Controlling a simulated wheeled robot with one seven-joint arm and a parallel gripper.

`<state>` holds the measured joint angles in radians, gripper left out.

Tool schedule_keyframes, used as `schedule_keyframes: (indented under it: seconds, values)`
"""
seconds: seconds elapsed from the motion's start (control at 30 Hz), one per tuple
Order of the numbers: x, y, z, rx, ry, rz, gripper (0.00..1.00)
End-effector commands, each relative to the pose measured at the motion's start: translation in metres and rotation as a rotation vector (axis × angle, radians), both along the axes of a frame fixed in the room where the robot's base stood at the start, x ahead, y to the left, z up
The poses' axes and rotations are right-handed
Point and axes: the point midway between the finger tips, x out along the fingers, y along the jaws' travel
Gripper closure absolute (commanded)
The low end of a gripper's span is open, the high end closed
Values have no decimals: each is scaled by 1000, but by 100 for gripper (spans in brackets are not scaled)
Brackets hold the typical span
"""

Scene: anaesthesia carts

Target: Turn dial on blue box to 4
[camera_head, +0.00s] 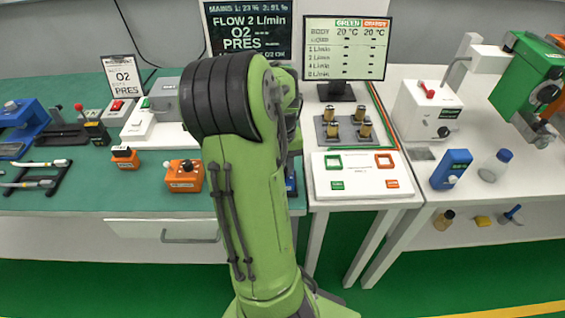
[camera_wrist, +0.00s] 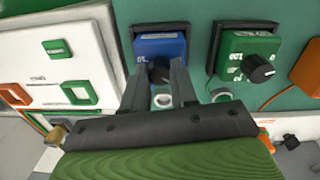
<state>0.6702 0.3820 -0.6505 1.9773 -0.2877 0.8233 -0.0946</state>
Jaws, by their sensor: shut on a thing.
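The blue box (camera_wrist: 160,46) is in the upper middle of the wrist view, in a dark frame. Its dark dial (camera_wrist: 160,72) sits between the fingers of my gripper (camera_wrist: 160,80), which is shut on it. The dial's setting and the scale marks are too small and partly covered to read. In the head view, only a blue sliver (camera_head: 291,182) beside my green arm appears to be this box; the gripper and dial are hidden behind the arm.
In the wrist view, a green box (camera_wrist: 236,48) with a black knob stands close right of the blue box, and a white panel (camera_wrist: 85,65) is at left.

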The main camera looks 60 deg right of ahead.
Motion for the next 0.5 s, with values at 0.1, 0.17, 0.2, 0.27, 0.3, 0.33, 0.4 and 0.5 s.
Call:
schedule_keyframes:
  seconds: [0.1, 0.17, 0.2, 0.27, 0.3, 0.33, 0.4, 0.5]
  values:
    - [0, 0, 1, 0, 0, -110, 100]
    - [0, 0, 1, -1, 0, -168, 100]
    - [0, 0, 1, 0, 0, -205, 100]
    - [0, 0, 1, 0, 0, -261, 100]
    - [0, 0, 1, 0, 0, -298, 100]
    - [0, -1, 1, 0, 0, -324, 100]
    - [0, 0, 1, 0, 0, -385, 100]
    - [0, 0, 1, 0, 0, -465, 100]
